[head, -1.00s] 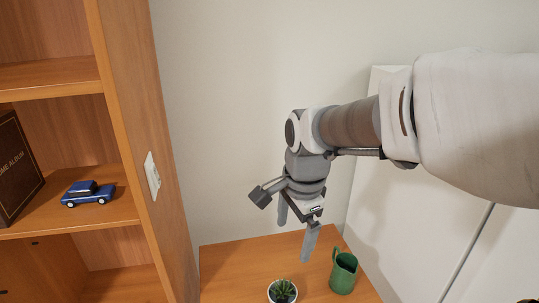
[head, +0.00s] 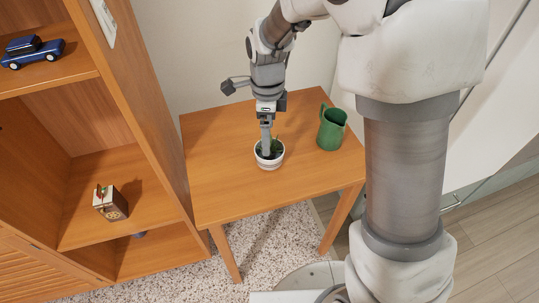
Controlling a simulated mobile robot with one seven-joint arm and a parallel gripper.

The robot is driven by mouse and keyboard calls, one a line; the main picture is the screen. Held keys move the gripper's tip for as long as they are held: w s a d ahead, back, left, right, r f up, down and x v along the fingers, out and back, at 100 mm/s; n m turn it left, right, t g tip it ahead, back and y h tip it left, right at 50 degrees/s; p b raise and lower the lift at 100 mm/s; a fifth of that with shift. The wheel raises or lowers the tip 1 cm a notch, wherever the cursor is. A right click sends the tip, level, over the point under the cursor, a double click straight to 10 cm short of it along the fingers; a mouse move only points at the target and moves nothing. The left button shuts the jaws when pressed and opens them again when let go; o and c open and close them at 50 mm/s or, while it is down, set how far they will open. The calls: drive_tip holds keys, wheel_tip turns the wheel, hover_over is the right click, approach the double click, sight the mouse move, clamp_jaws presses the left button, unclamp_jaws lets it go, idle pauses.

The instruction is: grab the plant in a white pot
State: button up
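The plant (head: 277,146) is a small green succulent in a round white pot (head: 269,164). The pot stands upright on the wooden table (head: 225,180), near its middle. My gripper (head: 267,148) points down over the pot from above. Its fingertips reach the plant at the pot's opening and hide part of it. The fingers overlap in this view, so I cannot tell how far apart they are or whether they touch the pot wall.
A green pitcher (head: 332,129) stands to the right of the pot on the table. A wooden shelf (head: 160,140) rises close at the left, with a blue toy car (head: 32,51) and a small box (head: 111,203). The front of the table is clear.

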drive_tip(key=f+b, duration=0.1)
drive_tip(key=f, duration=0.3)
drive_tip(key=f+b, duration=0.1)
drive_tip(key=f, duration=0.2)
drive_tip(key=shift+d+f+b, duration=0.2)
drive_tip(key=shift+f+b, duration=0.15)
drive_tip(key=shift+f, duration=0.05)
drive_tip(key=shift+r, duration=0.1)
drive_tip(key=c, duration=1.5)
drive_tip(key=shift+r, duration=0.2)
